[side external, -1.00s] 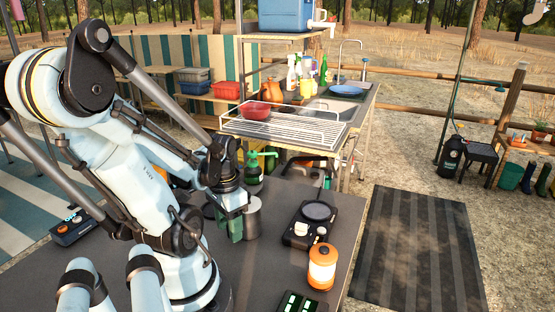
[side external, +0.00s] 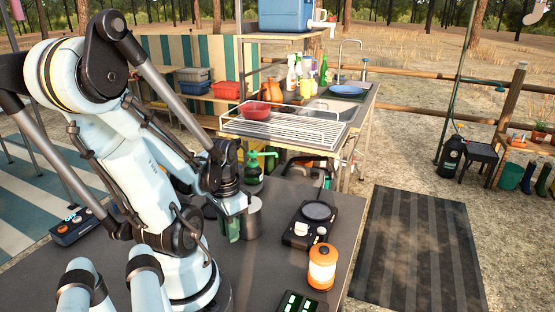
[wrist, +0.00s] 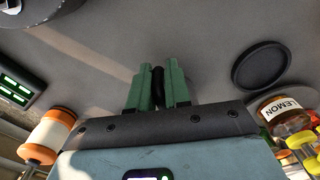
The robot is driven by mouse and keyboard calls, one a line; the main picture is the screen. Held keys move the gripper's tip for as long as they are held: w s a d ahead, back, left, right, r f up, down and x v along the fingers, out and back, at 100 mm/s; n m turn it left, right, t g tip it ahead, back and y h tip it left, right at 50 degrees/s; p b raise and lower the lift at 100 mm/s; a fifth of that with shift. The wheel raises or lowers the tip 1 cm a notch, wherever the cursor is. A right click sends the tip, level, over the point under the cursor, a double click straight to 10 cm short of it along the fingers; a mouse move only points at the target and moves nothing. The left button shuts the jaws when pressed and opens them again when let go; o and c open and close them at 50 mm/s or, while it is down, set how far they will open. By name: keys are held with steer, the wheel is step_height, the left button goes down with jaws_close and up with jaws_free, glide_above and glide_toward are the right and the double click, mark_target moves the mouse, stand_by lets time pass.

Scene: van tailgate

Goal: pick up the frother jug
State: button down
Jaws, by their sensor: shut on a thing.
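The frother jug (side external: 254,220) is a grey metal cylinder. In the side external view it appears upright, close beside the green fingers of my gripper (side external: 232,228), near the table's far edge. In the wrist view the green fingers of my gripper (wrist: 158,78) are close together, with a narrow dark piece (wrist: 157,86) between them that looks like the jug's handle. The jug's body cannot be made out clearly there. Whether its base touches the table is hard to tell.
A black portable stove (side external: 309,225) and an orange-and-white lantern (side external: 322,266) stand to the right on the dark table (side external: 275,270). The wrist view shows a round black disc (wrist: 261,66) and a lemon-labelled jar (wrist: 287,116).

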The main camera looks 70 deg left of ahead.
steer(key=shift+r, duration=0.2)
stand_by(0.3)
steer(key=shift+r, duration=1.9)
steer(key=w+d+r, duration=0.4)
steer(key=d+r, duration=0.2)
steer(key=d, duration=0.5)
steer(key=shift+r, duration=0.4)
